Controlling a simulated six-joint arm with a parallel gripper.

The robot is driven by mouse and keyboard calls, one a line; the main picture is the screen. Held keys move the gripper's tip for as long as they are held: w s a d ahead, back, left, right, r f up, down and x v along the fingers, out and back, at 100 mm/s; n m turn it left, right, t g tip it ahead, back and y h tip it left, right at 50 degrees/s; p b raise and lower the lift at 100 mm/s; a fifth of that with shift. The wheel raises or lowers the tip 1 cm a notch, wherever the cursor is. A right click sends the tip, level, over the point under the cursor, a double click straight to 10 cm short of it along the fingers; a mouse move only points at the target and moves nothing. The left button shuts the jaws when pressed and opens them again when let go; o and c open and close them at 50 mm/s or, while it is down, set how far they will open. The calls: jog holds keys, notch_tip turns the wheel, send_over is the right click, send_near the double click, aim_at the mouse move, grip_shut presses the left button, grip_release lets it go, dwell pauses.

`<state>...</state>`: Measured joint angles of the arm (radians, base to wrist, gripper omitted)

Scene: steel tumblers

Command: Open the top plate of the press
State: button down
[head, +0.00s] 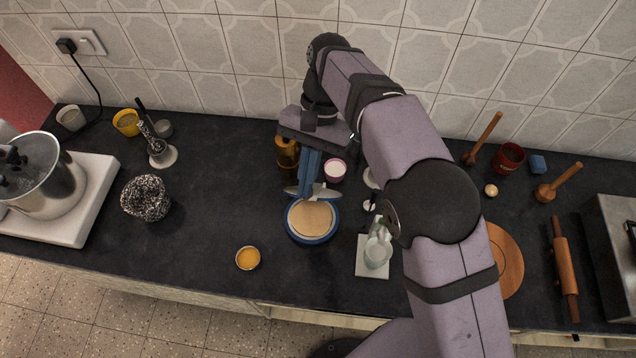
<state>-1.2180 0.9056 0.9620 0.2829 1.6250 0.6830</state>
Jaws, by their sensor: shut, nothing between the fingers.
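The press (290,232) is a round blue base near the middle of the counter, towards its front edge. A flat tan disc (312,219) lies in it and is uncovered from above. A pale metallic piece (328,193) shows at the press's back edge, on both sides of my fingers. I cannot tell whether it is the top plate seen edge-on. My gripper (308,190) points down with its blue fingers shut and empty, at the back edge of the press. The fingers hide part of the metallic piece, and I cannot tell whether they touch it.
An amber bottle (286,152) and a pink-rimmed cup (334,170) stand close behind the press. A small orange bowl (248,258) is at front left. A clear glass item on a white mat (372,270) is at right, beside my arm.

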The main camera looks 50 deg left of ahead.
jog(key=w+d+f+m+g+y+b, duration=0.3)
jog(key=w+m+g+y+b, duration=0.25)
jog(key=m, duration=0.75)
jog(key=w+d+f+m+g+y+b, duration=0.35)
jog(key=w+m+y, duration=0.35)
jog(key=m, duration=0.5)
jog(key=r+p+x, duration=0.1)
jog(key=p+x, duration=0.4)
jog(key=x, duration=0.5)
jog(key=shift+s+r+y, duration=0.25)
jog(key=shift+s+y, duration=0.1)
jog(key=shift+y, duration=0.1)
